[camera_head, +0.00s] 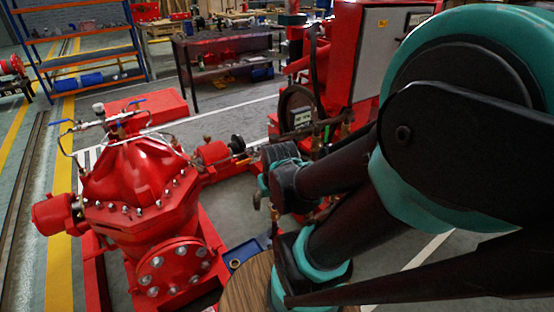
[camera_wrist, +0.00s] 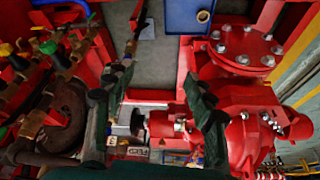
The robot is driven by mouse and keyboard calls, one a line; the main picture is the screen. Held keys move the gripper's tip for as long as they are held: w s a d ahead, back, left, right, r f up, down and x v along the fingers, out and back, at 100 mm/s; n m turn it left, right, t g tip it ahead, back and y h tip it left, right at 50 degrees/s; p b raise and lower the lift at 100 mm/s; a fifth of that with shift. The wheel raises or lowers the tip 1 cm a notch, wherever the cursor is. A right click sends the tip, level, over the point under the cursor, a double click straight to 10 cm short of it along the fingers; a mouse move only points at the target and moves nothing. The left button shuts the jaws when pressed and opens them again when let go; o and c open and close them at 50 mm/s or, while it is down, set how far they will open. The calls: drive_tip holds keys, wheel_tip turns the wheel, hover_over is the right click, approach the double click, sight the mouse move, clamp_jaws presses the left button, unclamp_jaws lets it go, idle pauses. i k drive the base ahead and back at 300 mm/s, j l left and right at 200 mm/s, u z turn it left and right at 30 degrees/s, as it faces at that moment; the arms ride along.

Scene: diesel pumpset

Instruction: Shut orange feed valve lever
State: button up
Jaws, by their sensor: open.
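My gripper (camera_wrist: 146,95) is open, with its two dark green fingers spread left and right in the wrist view. Nothing shows held between the fingers. Pipework with brass fittings (camera_wrist: 122,78) runs beside the left finger. Farther left, a yellow-orange handle (camera_wrist: 48,47) shows among several small valves; I cannot tell if it is the orange feed valve lever, or how far it is turned. In the head view my arm hides much of this area, and no orange lever can be made out.
A red pump (camera_head: 140,195) with blue levers stands at left, and shows right of my gripper in the wrist view (camera_wrist: 250,110). A round wooden top (camera_head: 250,290) is at the bottom. A blue tray (camera_wrist: 188,16) lies ahead. A red cabinet (camera_head: 385,50) stands behind my arm.

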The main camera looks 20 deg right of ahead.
sight(241, 163)
drive_tip(key=k+j, duration=0.1)
drive_tip(key=k, duration=0.35)
drive_tip(key=k+j+z, duration=0.1)
drive_tip(key=k, duration=0.4)
